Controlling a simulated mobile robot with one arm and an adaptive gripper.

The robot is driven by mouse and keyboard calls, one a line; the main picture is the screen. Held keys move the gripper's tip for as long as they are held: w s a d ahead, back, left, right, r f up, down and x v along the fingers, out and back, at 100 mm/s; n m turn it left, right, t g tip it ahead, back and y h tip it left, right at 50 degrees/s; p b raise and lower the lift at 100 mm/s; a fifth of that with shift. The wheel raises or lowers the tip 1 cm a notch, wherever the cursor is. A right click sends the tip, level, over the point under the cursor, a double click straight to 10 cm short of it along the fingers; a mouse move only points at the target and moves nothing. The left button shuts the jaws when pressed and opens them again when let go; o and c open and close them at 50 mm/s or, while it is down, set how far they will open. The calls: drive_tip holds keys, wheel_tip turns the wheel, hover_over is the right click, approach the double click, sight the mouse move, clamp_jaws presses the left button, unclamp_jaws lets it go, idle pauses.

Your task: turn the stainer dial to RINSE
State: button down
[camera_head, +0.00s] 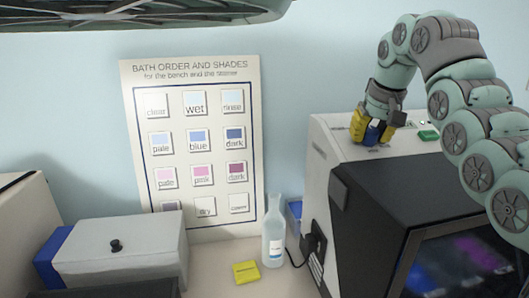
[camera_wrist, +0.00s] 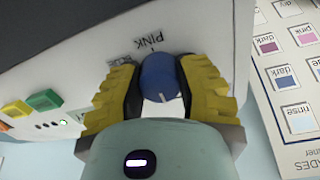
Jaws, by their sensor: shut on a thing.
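The stainer (camera_head: 400,153) is a pale box with a dark front at the right of the head view. Its blue dial (camera_wrist: 160,77) is between the black pads of my gripper (camera_wrist: 161,82) in the wrist view. My gripper is shut on the dial, reaching down from above in the head view (camera_head: 372,130). A PINK label (camera_wrist: 150,40) lies beside the dial. A white mark (camera_wrist: 162,98) on the dial faces the lower edge of the wrist view, away from PINK. A RINSE label is not visible on the stainer; my gripper hides part of the panel.
A bath order chart (camera_head: 190,75) hangs behind. A bottle (camera_head: 274,240), a yellow block (camera_head: 246,271) and a grey lidded box (camera_head: 120,255) stand on the bench.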

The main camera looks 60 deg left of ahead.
drive_tip(key=shift+s, duration=0.1)
drive_tip(key=c, duration=0.5)
unclamp_jaws()
